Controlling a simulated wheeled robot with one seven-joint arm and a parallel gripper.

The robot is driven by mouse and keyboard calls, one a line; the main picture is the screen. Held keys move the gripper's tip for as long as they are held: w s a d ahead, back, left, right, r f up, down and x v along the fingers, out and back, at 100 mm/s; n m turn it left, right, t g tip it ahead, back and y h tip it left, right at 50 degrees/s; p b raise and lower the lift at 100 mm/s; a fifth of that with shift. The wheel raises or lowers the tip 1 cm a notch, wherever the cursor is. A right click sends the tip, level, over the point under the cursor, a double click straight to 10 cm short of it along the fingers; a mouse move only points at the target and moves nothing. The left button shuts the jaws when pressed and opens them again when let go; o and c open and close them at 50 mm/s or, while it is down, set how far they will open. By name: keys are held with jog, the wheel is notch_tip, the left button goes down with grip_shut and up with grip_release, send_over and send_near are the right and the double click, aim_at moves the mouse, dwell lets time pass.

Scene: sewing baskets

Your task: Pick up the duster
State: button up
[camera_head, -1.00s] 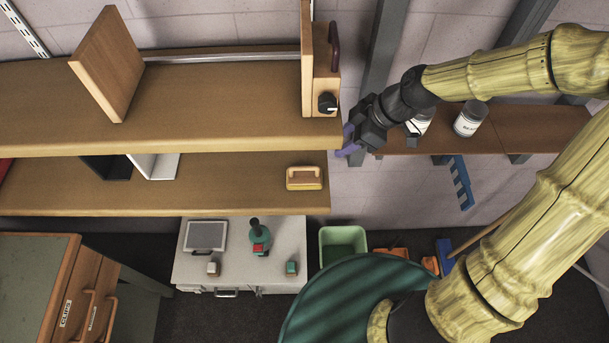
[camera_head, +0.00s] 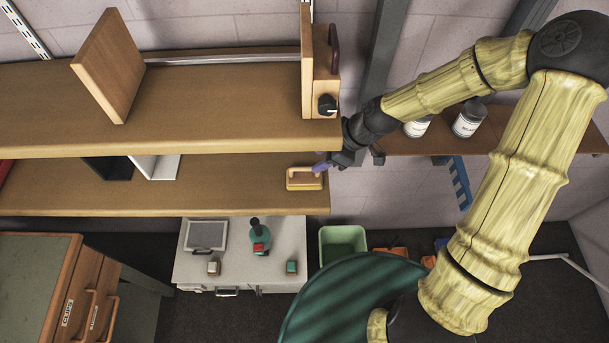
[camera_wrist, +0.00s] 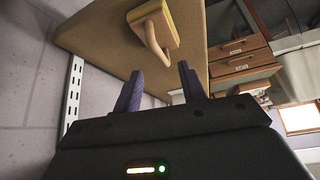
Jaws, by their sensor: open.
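The duster (camera_head: 304,183) is a yellowish block with a wooden handle. It lies on the lower wooden shelf (camera_head: 220,184), near the shelf's right end. In the wrist view the duster (camera_wrist: 158,22) is ahead of the fingers, with its curved handle toward me. My gripper (camera_head: 322,166) is at the right end of the shelf, close to the duster's right side. In the wrist view its two purple fingers (camera_wrist: 160,88) are apart with nothing between them.
The upper shelf (camera_head: 200,110) overhangs just above my gripper. An upright wooden box with a black knob (camera_head: 327,104) stands at its right end. Jars (camera_head: 467,122) stand on a shelf (camera_head: 510,130) behind my arm. A white slotted rail (camera_wrist: 72,92) shows left in the wrist view.

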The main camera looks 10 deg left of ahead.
aim_at(307, 167)
jog(key=shift+x, duration=1.2)
jog(key=shift+f, duration=0.1)
jog(key=shift+p+x, duration=0.85)
jog(key=shift+x, duration=1.95)
grip_shut()
